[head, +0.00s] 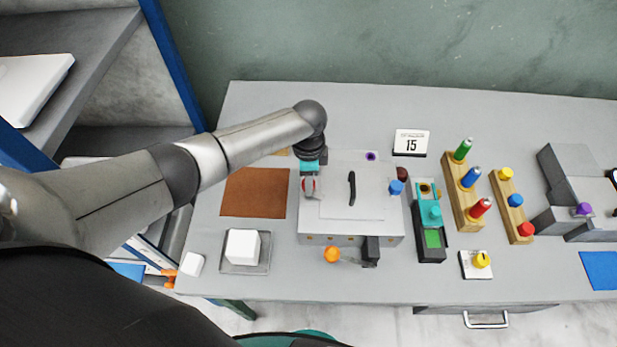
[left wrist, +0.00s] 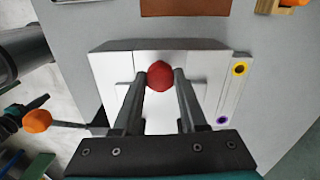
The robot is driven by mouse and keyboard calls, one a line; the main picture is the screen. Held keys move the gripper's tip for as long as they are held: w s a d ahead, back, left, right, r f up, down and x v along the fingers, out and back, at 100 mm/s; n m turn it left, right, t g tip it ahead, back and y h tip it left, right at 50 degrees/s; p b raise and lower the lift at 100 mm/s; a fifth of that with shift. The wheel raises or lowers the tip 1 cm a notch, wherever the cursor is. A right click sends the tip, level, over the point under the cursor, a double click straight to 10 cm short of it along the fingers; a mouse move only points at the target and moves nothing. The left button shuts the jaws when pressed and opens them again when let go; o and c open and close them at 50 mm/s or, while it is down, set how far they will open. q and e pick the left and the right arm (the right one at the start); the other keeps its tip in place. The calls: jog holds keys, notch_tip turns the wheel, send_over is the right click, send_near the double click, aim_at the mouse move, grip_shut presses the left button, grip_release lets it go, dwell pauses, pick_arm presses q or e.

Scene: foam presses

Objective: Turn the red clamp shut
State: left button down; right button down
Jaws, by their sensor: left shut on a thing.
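The red clamp (head: 308,187) shows as a red knob at the left side of the pale box-shaped press (head: 350,225). In the left wrist view the red clamp (left wrist: 160,76) is a round red knob between my fingertips. My left gripper (head: 310,178) reaches over the left end of the press, pointing down. In the left wrist view its two dark fingers (left wrist: 163,72) close on the knob from both sides. The gripper hides part of the clamp in the head view, and I cannot tell the clamp's turn angle. My right gripper is not in view.
An orange ball lever (head: 331,254) sticks out at the press front. A blue knob (head: 396,187) and a dark red knob (head: 403,174) are at its right. A brown mat (head: 253,192) lies to the left; a white block (head: 242,245) sits on a tray.

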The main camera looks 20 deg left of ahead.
pick_arm(q)
jog(key=n, duration=0.5)
jog(key=shift+a+n, duration=0.1)
jog(key=shift+n, duration=0.3)
dwell(0.4)
jog(key=shift+c, duration=2.2)
grip_release()
jog(key=shift+r, duration=0.1)
notch_tip(320, 180, up, 15)
